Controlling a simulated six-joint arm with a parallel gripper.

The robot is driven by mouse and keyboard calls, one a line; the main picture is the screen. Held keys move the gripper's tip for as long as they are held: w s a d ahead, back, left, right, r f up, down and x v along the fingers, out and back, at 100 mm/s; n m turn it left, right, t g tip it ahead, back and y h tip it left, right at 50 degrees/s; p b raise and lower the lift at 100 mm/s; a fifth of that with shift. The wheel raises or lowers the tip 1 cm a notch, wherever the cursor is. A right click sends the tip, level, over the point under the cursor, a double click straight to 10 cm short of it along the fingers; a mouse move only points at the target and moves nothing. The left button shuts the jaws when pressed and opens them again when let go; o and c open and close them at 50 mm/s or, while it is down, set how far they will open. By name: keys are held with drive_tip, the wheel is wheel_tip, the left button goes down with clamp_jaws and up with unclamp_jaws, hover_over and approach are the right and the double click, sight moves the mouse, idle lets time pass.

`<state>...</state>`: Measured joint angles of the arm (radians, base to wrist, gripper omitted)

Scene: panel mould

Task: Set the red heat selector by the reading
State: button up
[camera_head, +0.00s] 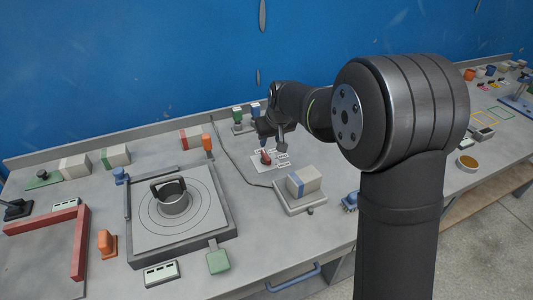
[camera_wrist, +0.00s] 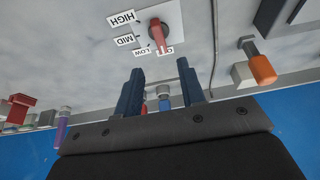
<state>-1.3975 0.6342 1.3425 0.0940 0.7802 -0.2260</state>
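The red heat selector (camera_wrist: 157,36) sits on a white plate with labels HIGH, MID, LOW and a partly hidden one that looks like OFF. One end of its red handle lies by that partly hidden label. It also shows in the head view as a small red knob (camera_head: 266,157) on a white card. My gripper (camera_wrist: 160,72) is open and empty, its two dark blue fingers apart and pointing toward the selector without visibly touching it. In the head view my gripper (camera_head: 273,139) hangs just over the selector. Which thing gives the reading is unclear.
A grey scale-like box (camera_head: 300,203) with a blue and beige block stands right of the selector. A plate with a ringed disc (camera_head: 150,238) lies left. A small display block (camera_head: 161,273) lies in front. An orange post (camera_head: 207,143) and a cable are near.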

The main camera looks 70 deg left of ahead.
sight(266, 155)
drive_tip(key=x, duration=1)
drive_tip(key=shift+a, duration=0.1)
clamp_jaws()
